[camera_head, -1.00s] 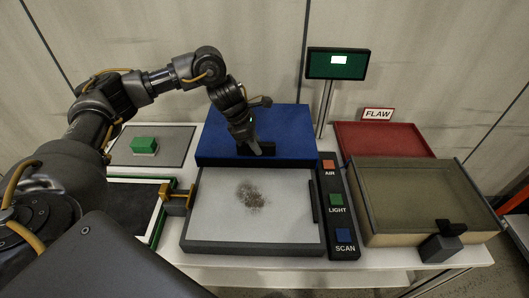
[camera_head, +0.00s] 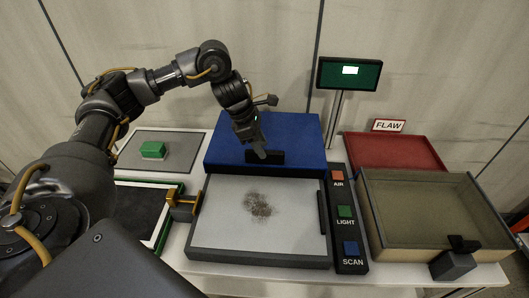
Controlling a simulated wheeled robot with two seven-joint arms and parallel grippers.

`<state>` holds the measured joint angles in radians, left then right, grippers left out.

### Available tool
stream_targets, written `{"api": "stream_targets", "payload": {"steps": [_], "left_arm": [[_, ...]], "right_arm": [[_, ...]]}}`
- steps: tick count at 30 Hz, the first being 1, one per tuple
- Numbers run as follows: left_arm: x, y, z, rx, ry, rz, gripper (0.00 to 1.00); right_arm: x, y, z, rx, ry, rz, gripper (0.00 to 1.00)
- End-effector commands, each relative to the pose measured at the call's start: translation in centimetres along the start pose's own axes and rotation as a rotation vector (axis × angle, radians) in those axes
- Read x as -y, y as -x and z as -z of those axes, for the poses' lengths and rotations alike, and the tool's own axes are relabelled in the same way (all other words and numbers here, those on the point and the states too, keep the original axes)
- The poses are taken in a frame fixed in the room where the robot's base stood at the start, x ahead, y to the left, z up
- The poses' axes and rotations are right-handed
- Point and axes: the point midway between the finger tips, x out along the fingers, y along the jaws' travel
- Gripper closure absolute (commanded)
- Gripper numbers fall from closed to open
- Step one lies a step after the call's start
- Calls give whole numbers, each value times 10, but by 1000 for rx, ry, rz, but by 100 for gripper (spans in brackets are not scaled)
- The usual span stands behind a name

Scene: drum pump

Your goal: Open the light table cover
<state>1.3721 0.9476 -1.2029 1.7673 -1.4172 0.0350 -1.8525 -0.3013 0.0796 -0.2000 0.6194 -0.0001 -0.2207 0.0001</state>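The blue light table cover (camera_head: 290,140) lies at the back of the light table, behind its bare pale surface (camera_head: 290,225). A dark speckled patch (camera_head: 257,204) shows on that surface. A black handle (camera_head: 274,158) sits near the cover's front edge. My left gripper (camera_head: 262,153) points down at this handle and appears to touch it. The fingertips are dark against the dark handle, so I cannot tell whether they are closed on it. My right gripper is not in view.
A button strip (camera_head: 349,263) with AIR, LIGHT and SCAN stands right of the light table. A red tray (camera_head: 395,150) with a FLAW sign and a beige box (camera_head: 385,245) are further right. A green block (camera_head: 153,150) sits on a grey mat (camera_head: 185,160) at left. A small screen (camera_head: 330,75) stands behind.

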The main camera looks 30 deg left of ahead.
Motion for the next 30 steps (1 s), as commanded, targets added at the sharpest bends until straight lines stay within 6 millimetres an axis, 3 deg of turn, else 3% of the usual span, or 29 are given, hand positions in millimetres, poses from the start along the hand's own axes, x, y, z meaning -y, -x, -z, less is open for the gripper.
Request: {"api": "stream_targets", "payload": {"steps": [6,12,30], "left_arm": [[-1,46,-1,2,-1,-5,60],[0,70,0,1,0,-2,60],[0,75,0,1,1,0,60]], "right_arm": [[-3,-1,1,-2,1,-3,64],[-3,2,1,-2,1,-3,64],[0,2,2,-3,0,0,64]]}}
